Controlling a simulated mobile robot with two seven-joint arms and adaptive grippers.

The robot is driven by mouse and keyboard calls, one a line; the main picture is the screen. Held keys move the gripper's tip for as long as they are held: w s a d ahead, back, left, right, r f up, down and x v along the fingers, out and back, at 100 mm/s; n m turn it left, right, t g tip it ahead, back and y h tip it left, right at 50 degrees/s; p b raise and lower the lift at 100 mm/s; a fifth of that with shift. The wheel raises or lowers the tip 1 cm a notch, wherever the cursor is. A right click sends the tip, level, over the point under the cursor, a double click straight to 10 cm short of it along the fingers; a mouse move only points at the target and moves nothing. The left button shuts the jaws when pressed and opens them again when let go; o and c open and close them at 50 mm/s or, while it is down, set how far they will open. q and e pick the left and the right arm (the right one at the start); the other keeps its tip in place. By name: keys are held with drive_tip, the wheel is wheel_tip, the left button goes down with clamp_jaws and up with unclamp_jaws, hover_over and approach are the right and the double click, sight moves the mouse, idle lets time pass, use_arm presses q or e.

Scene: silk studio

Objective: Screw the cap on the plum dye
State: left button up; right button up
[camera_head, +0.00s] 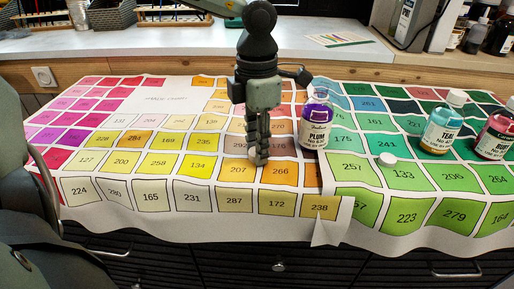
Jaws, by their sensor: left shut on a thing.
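The plum dye bottle (313,128) stands on the colour chart cloth, clear with purple dye and a white label. Its neck shows no white cap. My right gripper is not in view.
A capped teal bottle (440,128) and a ruby bottle (498,135) stand at the right. The chart cloth (150,205) hangs over the table's front edge. Its left part holds no bottles. A pale counter (150,38) runs behind.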

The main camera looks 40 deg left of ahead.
use_arm(q)
wheel_tip(320, 180, up, 28)
drive_tip(key=p, duration=0.1)
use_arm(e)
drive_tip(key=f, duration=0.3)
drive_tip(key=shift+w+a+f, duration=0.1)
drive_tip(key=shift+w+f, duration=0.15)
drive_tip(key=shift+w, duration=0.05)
use_arm(q)
drive_tip(key=shift+f, duration=0.1)
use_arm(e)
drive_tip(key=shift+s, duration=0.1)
